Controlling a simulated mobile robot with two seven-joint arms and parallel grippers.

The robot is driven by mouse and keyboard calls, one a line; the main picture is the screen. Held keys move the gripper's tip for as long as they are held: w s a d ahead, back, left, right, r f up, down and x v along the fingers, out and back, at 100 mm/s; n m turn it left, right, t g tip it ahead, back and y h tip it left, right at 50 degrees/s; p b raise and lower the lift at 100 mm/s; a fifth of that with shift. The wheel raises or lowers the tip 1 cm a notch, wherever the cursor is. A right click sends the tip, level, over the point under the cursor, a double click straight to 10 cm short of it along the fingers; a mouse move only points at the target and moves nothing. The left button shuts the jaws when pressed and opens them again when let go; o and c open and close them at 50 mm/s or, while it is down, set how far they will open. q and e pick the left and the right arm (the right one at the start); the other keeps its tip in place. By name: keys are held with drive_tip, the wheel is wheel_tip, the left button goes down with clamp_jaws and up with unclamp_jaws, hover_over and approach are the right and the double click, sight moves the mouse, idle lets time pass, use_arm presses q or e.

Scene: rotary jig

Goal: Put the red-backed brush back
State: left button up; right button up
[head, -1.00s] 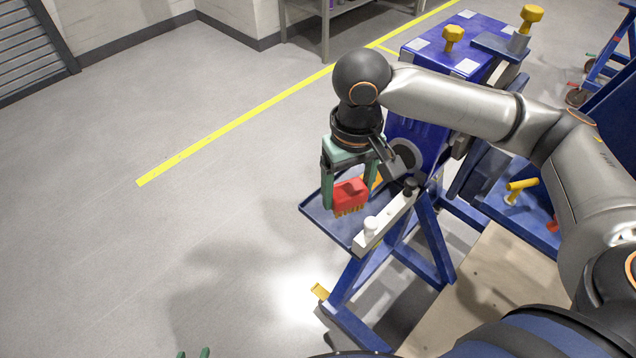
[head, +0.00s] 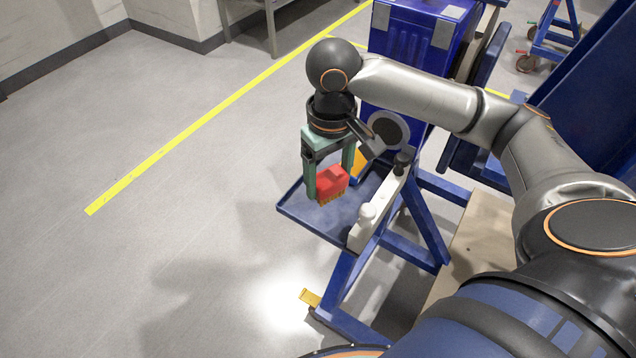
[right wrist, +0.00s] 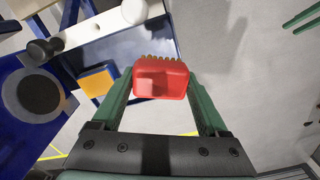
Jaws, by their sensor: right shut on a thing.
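The red-backed brush (head: 332,184) is between the fingers of my right gripper (head: 329,180), which is shut on it. Its yellow bristles point down in the head view. It is held above the blue tray (head: 297,207), and I see no contact with the tray. In the right wrist view the red back (right wrist: 161,80) sits between the green fingertips, bristles toward the top of the picture. My left gripper is out of the head view; its two green fingers (right wrist: 302,19) show apart and empty at the upper right of the right wrist view.
A white bar (head: 377,213) with a white knob and a black knob runs along the tray's right side. An orange-yellow block (right wrist: 97,80) is by the tray. A blue jig housing (head: 400,75) stands behind. The floor at left is clear.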

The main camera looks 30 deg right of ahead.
sight(320, 178)
drive_tip(key=w+f, duration=0.2)
drive_tip(key=f, duration=0.1)
drive_tip(key=w+f+b, duration=0.1)
drive_tip(key=shift+w+d+f, duration=0.45)
drive_tip(key=shift+w+f, duration=0.25)
drive_tip(key=shift+w, duration=0.05)
drive_tip(key=shift+w+f, duration=0.2)
drive_tip(key=shift+f, duration=0.1)
wheel_tip(320, 178, down, 2)
drive_tip(key=shift+f+b, duration=0.25)
drive_tip(key=shift+b, duration=0.15)
drive_tip(key=shift+f, duration=0.3)
use_arm(q)
drive_tip(key=shift+w+d+f, duration=0.2)
drive_tip(key=shift+w+d, duration=0.4)
drive_tip(key=shift+w, duration=0.15)
drive_tip(key=shift+r, duration=0.15)
